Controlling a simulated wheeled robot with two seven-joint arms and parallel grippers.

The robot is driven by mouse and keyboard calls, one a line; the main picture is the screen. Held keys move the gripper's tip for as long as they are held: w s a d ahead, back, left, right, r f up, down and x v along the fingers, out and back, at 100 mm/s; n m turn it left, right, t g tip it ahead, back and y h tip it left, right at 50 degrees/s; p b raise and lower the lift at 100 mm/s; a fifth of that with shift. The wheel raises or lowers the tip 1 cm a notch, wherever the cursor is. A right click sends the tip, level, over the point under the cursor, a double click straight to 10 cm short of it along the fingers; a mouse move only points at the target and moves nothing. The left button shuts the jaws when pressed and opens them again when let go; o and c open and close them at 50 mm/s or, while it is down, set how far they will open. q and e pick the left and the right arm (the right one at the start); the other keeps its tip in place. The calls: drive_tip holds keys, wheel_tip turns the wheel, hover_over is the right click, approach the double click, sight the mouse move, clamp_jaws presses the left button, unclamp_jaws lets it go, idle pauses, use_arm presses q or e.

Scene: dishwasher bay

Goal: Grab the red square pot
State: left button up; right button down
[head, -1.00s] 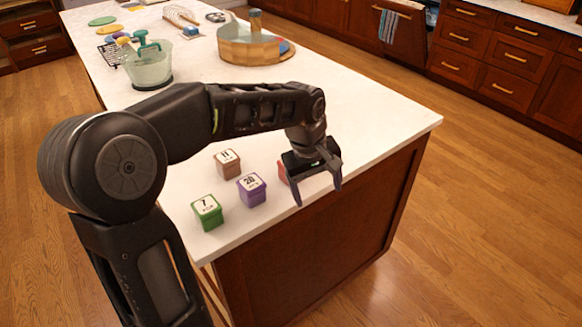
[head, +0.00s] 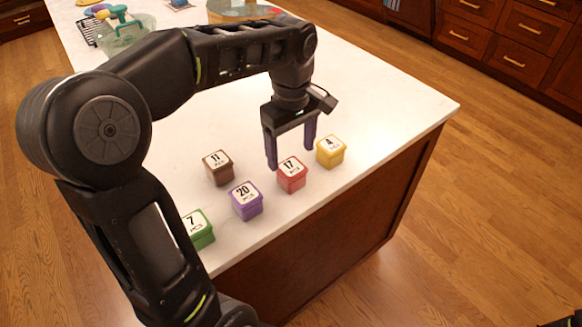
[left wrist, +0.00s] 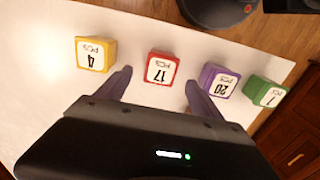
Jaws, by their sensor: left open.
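The red square pot (head: 292,176), labelled 17, stands upright on the white counter, between the purple and yellow pots. My left gripper (head: 290,160) is open and points down, just behind and above the red pot in the head view. Its jaws are empty. In the left wrist view the red pot (left wrist: 160,68) shows ahead of the open fingers (left wrist: 158,84), roughly centred between them. I see no contact with the pot. My right gripper is not in view.
A purple pot (head: 245,201) and a green pot (head: 199,230) stand to the left of the red one. A yellow pot (head: 331,151) stands to its right, a brown pot (head: 217,168) behind left. The counter's front edge is close.

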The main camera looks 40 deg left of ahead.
sight(292, 167)
use_arm(q)
drive_tip(key=shift+s+d, duration=0.1)
wheel_tip(292, 167, down, 2)
drive_tip(key=shift+f, duration=0.3)
drive_tip(key=shift+f, duration=0.1)
wheel_tip(292, 167, down, 5)
drive_tip(key=shift+f+p, duration=0.1)
drive_tip(key=shift+p, duration=0.55)
drive_tip(key=shift+c, duration=0.5)
drive_tip(key=c, duration=1.5)
